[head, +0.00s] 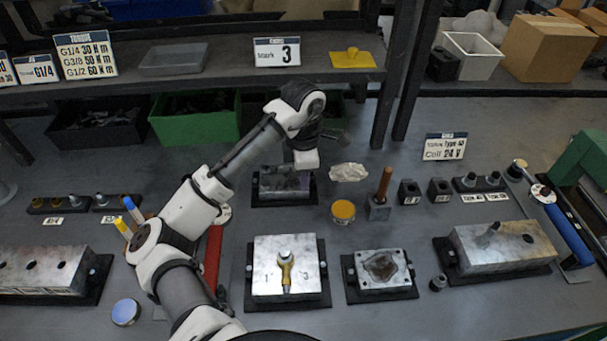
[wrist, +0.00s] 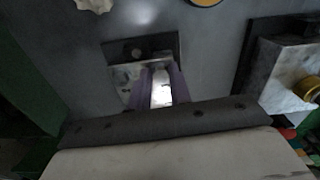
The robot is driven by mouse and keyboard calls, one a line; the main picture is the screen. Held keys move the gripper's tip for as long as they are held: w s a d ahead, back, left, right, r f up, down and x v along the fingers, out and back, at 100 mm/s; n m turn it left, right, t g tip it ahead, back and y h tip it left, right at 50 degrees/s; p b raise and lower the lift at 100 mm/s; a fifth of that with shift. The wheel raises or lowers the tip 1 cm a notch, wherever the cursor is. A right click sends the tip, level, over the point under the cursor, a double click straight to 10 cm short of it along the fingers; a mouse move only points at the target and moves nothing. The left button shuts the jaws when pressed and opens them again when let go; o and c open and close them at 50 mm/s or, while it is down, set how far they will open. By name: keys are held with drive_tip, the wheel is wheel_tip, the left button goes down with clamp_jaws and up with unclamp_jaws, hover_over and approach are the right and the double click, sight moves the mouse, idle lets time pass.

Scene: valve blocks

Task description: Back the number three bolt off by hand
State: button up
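The sign at the back reads 3 (head: 277,51). The central metal block (head: 262,288) has the numerals 1 and 3 on its top, and a brass fitting (head: 285,274) with a silver hexagonal head stands on it; no separate bolt by the 3 can be made out. A smaller metal block (head: 276,182) lies behind it, partly under my arm. My gripper hangs above this smaller block. In the wrist view, its two purplish fingers (wrist: 162,82) are apart, with bright metal between them and nothing visibly held. The central block (wrist: 283,72) shows there at the right edge.
A rag (head: 349,172), a yellow-lidded tin (head: 343,211) and a wooden-handled tool (head: 383,186) lie right of my gripper. Another block with a dark recess (head: 383,268) and a long block (head: 505,246) stand further right. A red-handled tool (head: 213,257) lies beside my arm. Green bins (head: 194,122) stand behind.

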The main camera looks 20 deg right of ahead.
drive_tip(key=o, duration=0.5)
drive_tip(key=shift+c, duration=0.2)
wheel_tip(320, 180, up, 14)
drive_tip(key=shift+s+f, duration=0.1)
drive_tip(key=shift+f, duration=0.05)
